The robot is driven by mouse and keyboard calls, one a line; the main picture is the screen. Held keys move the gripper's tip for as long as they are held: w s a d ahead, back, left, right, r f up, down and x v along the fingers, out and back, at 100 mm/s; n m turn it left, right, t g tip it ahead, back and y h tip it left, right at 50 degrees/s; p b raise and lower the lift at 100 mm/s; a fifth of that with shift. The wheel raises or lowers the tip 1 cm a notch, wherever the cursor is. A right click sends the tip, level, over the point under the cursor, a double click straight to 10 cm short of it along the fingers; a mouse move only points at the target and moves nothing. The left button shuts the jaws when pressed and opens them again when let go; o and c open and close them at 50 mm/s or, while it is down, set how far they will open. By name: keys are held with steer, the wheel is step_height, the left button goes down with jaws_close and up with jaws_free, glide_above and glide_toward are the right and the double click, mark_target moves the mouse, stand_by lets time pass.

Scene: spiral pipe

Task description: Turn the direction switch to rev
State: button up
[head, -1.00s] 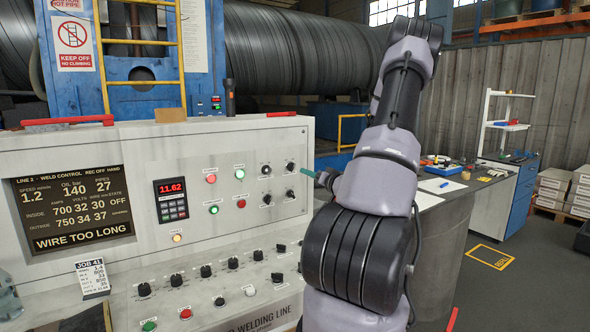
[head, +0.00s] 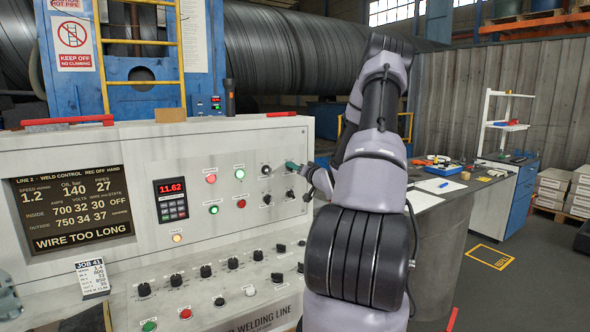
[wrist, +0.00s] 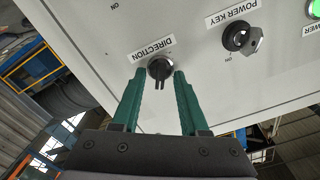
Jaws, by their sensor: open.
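The direction switch (wrist: 159,68) is a round black knob on the pale panel, under a label reading DIRECTION in the wrist view. Its handle points toward the bottom of that view; I cannot read any position marks around it. My gripper (wrist: 159,76) is open, with one green finger on each side of the knob. I cannot tell whether either finger touches it. In the head view my gripper (head: 294,166) is at the panel's upper right and hides the switch.
The power key (wrist: 240,38) is beside the switch, with a lit green button (wrist: 314,9) beyond it. In the head view other black knobs (head: 265,198) sit just below. A sloped desk (head: 215,280) with several knobs juts out beneath the panel.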

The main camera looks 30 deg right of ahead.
jaws_close()
steer(key=shift+n, duration=0.3)
steer(key=n, duration=1.1)
steer(key=shift+a+f, duration=0.1)
steer(key=shift+a, duration=0.1)
steer(key=shift+n, duration=0.3)
jaws_free()
